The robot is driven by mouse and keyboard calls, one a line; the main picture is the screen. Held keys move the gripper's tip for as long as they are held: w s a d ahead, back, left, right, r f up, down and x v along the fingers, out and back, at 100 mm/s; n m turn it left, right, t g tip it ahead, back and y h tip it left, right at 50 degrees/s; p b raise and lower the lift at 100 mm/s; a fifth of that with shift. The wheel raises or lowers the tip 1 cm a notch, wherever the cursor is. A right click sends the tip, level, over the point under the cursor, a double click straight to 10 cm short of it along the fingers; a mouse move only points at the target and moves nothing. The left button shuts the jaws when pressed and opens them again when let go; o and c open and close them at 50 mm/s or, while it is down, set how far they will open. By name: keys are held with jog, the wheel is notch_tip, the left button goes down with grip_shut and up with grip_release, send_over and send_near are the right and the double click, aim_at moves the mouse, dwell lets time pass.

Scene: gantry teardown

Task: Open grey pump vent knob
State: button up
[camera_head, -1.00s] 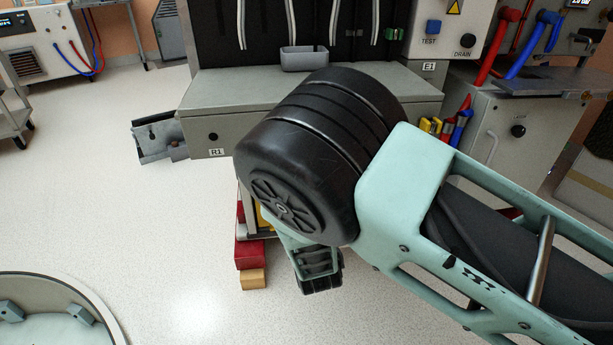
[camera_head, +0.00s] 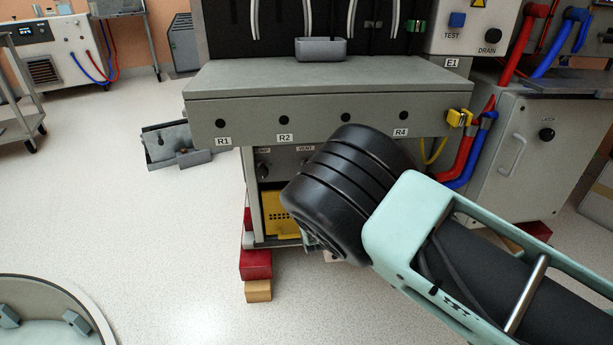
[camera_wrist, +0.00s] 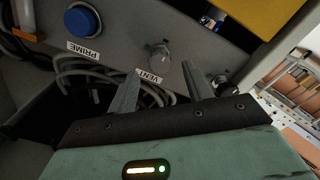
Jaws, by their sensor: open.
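The grey vent knob (camera_wrist: 161,57) is on a grey panel in the wrist view, beside a label reading VENT (camera_wrist: 150,76). It has a dark part at its side. My gripper (camera_wrist: 158,75) is open, its two grey fingers pointing toward the panel. The knob appears beyond and between the fingertips, with no contact visible. In the head view the VENT label (camera_head: 304,149) shows under the cabinet drawer row, while the knob cannot be made out behind my arm. My fingers are mostly hidden there by the black wrist joint.
A blue PRIME button (camera_wrist: 82,20) sits left of the knob. Grey hoses (camera_wrist: 85,82) coil below the panel. A yellow part (camera_wrist: 262,25) is at the upper right.

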jog(key=shift+w+a+b, duration=0.2)
jog(key=shift+w+b, duration=0.1)
jog(key=shift+w, duration=0.75)
jog(key=shift+w+a+b, duration=0.2)
jog(key=shift+w+b, duration=0.05)
jog(key=shift+w, duration=0.75)
jog(key=shift+c, duration=0.3)
jog(key=c, duration=0.9)
